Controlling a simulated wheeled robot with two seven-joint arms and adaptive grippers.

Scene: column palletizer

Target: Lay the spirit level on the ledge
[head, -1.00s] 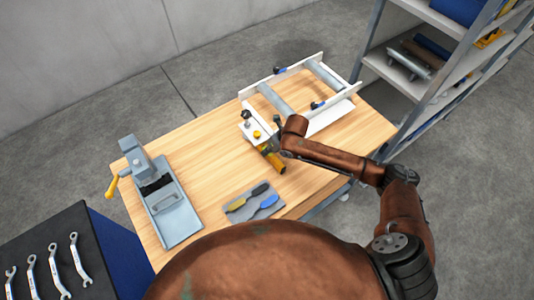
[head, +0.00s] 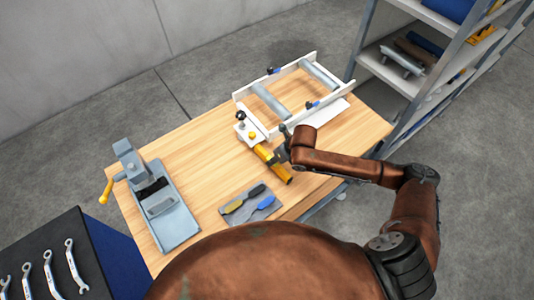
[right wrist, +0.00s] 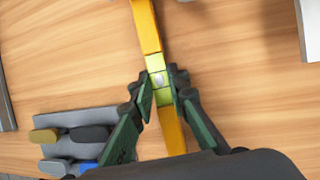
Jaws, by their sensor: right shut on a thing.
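The spirit level is a yellow bar (head: 280,172) with a pale green vial block in its middle (right wrist: 158,75). My right gripper (head: 281,156) is shut on it around the vial, and the gripper's dark green fingers (right wrist: 162,92) lie on both sides of the bar. The arm hides part of the level in the head view. I cannot tell how high it is above the table. A white flat strip (head: 326,113), which looks like the ledge, runs along the near right side of the white roller frame (head: 247,110). My left gripper is not in view.
The wooden table (head: 205,140) also bears a grey vise-like tool (head: 173,215) at left and a grey mat with brushes or similar handled tools (head: 236,218) in front. Blue and dark knobs stick up from the frame. A shelf (head: 395,70) stands at right.

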